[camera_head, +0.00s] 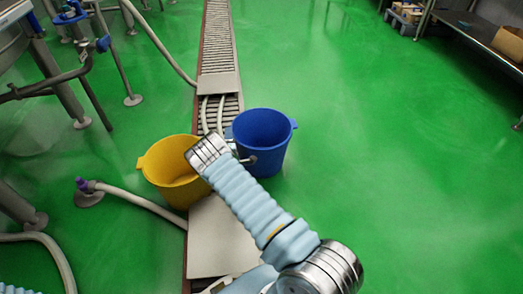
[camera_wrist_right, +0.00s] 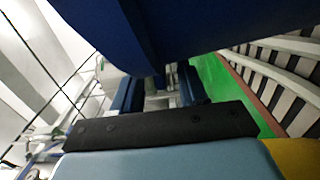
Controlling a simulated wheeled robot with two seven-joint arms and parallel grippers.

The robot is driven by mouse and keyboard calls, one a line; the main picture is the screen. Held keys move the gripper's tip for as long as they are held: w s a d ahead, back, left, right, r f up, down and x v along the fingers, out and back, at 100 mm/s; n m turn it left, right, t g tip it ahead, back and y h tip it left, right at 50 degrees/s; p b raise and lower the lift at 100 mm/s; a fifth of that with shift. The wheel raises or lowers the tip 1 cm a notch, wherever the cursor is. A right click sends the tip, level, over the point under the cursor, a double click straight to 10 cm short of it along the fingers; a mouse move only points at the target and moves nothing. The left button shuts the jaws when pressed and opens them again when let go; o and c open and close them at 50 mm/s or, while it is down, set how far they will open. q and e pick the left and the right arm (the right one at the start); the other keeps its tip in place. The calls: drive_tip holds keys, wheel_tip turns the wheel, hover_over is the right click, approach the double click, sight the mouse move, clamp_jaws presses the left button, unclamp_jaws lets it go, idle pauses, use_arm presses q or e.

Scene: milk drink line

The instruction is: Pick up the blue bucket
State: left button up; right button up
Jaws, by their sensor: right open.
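The blue bucket (camera_head: 264,140) stands upright with its open top showing, at the right side of the floor drain channel. My right gripper (camera_head: 247,159) is at the bucket's lower left side, partly hidden by my own wrist. In the right wrist view the bucket's dark blue wall (camera_wrist_right: 200,25) fills the top, close above the open fingers (camera_wrist_right: 160,90). The two fingers stand apart, with a gap between them. I cannot tell whether they touch the bucket. My left gripper is not in view.
A yellow bucket (camera_head: 173,178) stands just left of the blue one, partly behind my right arm. The slatted drain channel (camera_head: 217,50) runs away from me, with pale hoses (camera_head: 160,45) beside it. Green floor (camera_head: 400,150) is clear at right. A metal table (camera_head: 478,32) stands far right.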

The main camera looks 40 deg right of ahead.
drive_tip(key=shift+x, duration=1)
drive_tip(key=shift+c, duration=0.3)
clamp_jaws()
